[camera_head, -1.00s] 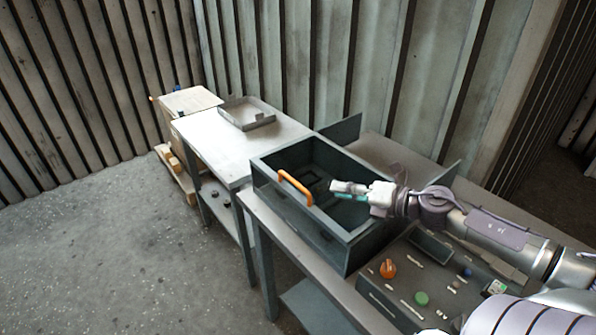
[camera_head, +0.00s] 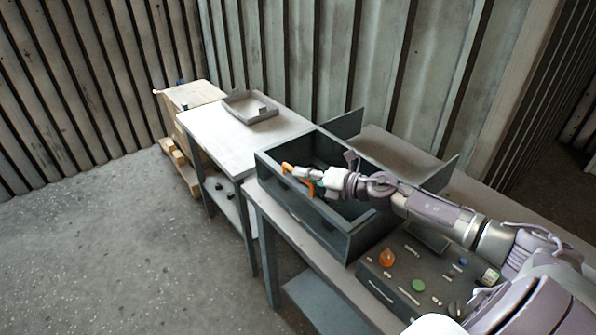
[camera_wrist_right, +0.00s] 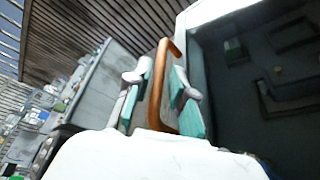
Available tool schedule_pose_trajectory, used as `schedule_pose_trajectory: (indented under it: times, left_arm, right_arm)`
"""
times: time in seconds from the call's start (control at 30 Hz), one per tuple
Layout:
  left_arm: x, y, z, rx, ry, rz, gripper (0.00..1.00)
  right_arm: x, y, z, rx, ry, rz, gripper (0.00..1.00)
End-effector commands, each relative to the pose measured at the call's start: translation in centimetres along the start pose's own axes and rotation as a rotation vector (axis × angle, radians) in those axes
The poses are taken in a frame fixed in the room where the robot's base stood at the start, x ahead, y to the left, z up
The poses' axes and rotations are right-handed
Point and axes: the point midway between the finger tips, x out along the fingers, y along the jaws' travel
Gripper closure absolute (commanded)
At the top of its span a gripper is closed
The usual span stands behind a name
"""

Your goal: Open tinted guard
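A dark grey blower housing (camera_head: 350,247) stands on the workbench, and its dark inside shows from above. An orange handle (camera_head: 287,167) is at its left side, partly hidden behind my right gripper (camera_head: 297,174). In the right wrist view the handle (camera_wrist_right: 167,75) runs between the two teal-padded fingers of the right gripper (camera_wrist_right: 160,100). The fingers are apart, with a visible gap between the left finger and the handle. I cannot make out the tinted guard as a separate pane from the housing. My left gripper is not in view.
A panel with an orange knob (camera_head: 387,257), a green button (camera_head: 418,285) and several small parts lies at the housing's right. A second table (camera_head: 225,140) with a shallow tray (camera_head: 250,107) stands at the back left. The floor at left is clear.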

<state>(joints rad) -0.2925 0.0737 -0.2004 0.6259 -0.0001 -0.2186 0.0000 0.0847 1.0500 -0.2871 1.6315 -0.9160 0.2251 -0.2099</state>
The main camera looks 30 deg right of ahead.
Motion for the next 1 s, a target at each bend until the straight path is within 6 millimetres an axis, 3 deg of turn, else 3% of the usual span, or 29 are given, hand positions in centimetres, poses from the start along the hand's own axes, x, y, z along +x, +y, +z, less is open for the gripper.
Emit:
schedule_pose_trajectory:
  times: [0.2, 0.57, 0.7, 1.0]
  left_arm:
    - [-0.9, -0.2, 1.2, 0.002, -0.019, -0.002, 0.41]
    - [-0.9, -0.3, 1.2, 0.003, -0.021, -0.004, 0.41]
    - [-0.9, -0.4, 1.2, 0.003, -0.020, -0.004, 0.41]
    - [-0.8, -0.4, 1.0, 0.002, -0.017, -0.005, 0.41]
  right_arm:
    - [1.9, 0.1, 0.1, 0.002, -0.001, 0.001, 0.77]
    - [2.3, -0.1, -0.1, 0.001, 0.001, 0.000, 0.77]
    - [2.3, 0.0, -0.1, 0.001, 0.001, 0.000, 1.00]
    - [2.3, -0.1, -0.1, 0.001, 0.001, -0.001, 1.00]
